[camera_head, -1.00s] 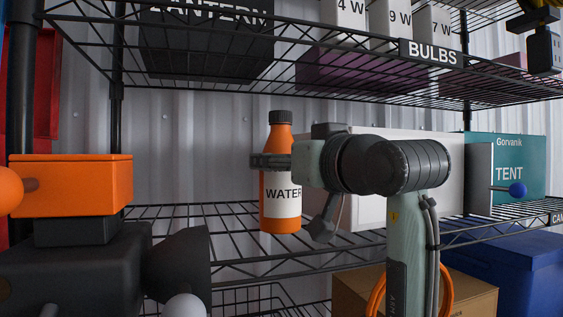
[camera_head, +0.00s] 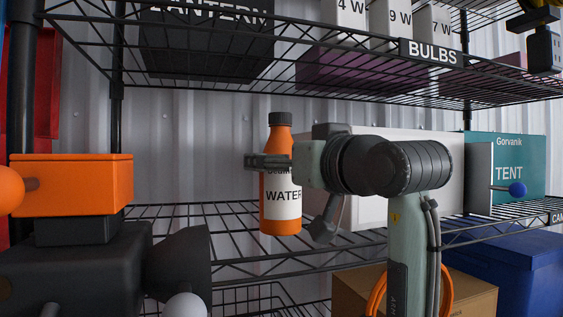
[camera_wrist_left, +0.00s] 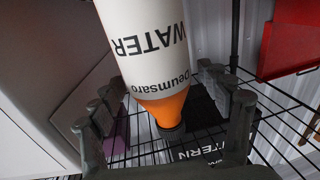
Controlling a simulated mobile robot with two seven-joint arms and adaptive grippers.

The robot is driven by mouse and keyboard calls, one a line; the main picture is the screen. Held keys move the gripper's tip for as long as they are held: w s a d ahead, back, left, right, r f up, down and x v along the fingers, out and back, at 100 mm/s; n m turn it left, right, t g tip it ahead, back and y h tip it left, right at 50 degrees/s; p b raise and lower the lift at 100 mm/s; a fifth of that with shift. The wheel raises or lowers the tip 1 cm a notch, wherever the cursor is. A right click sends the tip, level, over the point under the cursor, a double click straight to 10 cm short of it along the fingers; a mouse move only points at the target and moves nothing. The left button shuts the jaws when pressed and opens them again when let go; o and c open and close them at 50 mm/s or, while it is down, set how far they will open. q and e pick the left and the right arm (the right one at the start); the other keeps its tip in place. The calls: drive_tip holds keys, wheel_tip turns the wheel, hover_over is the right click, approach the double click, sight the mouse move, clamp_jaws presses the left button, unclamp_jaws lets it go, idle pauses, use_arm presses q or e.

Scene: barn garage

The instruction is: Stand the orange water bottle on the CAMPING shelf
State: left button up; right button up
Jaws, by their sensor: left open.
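The orange water bottle (camera_head: 283,216), with a dark cap and white WATER label, stands upright on the wire shelf (camera_head: 226,216). A shelf tag (camera_head: 557,218) at the right edge shows only the letters CA. My left gripper (camera_head: 262,162) is open at the bottle's upper part, with a finger across its front. In the left wrist view the bottle (camera_wrist_left: 148,45) appears upside down between the two spread fingers (camera_wrist_left: 165,92). Whether a finger still touches it I cannot tell. My right gripper is not in view.
A pale box (camera_head: 455,160) stands right of the bottle, behind my arm, with the teal TENT box (camera_head: 520,160) beyond. The upper shelf with the BULBS tag (camera_head: 431,53) hangs above. An orange box-shaped object (camera_head: 72,185) is at left. Shelf space left of the bottle is clear.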

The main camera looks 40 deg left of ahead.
use_arm(q)
drive_tip(key=b+v, duration=0.2)
drive_tip(key=v, duration=1)
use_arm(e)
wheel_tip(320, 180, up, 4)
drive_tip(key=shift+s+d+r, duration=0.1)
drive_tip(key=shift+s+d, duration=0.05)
